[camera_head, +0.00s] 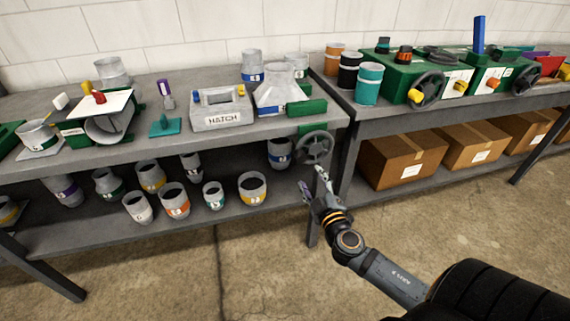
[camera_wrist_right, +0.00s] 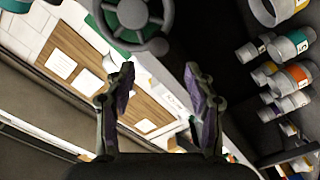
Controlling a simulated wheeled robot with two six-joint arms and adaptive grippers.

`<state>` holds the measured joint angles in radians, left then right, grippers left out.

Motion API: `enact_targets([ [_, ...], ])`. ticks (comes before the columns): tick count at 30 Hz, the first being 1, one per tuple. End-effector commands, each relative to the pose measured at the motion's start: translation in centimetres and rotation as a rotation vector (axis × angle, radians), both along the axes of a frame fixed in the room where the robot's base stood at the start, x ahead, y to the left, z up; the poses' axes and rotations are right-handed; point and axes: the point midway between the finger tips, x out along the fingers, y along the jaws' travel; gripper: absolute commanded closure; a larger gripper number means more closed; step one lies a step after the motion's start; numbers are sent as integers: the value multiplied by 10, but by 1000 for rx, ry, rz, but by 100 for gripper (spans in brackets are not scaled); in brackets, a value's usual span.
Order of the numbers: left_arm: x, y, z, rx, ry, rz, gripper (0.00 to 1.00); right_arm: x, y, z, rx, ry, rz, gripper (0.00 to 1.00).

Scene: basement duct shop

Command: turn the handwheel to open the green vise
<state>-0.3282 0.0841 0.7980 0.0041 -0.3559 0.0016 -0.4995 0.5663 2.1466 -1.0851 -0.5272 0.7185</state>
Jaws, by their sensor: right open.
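The green vise (camera_head: 305,108) sits at the right front corner of the left bench, with a green part below the bench edge. Its grey handwheel (camera_head: 314,147) hangs in front of the bench's right leg. My right gripper (camera_head: 312,182) is just below the handwheel, open and empty, apart from it. In the right wrist view the handwheel (camera_wrist_right: 131,17) shows at the top, beyond and between the open fingers (camera_wrist_right: 160,88), with green behind its spokes. My left gripper is not in view.
The left bench (camera_head: 215,145) carries a HATCH box (camera_head: 222,108) and duct fittings; several numbered fittings stand on its lower shelf. The right bench holds green machines with black handwheels (camera_head: 428,90), and cardboard boxes (camera_head: 403,160) below. The floor in front is clear.

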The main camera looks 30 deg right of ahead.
Motion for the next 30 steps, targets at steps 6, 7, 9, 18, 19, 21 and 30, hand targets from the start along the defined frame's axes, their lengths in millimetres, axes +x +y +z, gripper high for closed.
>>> enact_targets([
  [6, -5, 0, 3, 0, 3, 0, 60, 19, -5, 3, 3, -1, -4, 46],
  [7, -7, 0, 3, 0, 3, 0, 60, 25, -7, 3, 3, -1, -4, 46],
  [9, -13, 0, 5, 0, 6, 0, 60, 41, -11, 4, 3, -1, -6, 46],
  [18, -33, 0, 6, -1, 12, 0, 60, 93, -23, 1, 3, 3, -2, 46],
  [19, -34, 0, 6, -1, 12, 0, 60, 96, -23, 1, 3, 2, -2, 46],
  [21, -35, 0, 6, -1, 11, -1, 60, 100, -24, 0, 2, 4, -2, 46],
  [30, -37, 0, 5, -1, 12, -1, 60, 102, -24, -1, 1, 4, 0, 47],
])
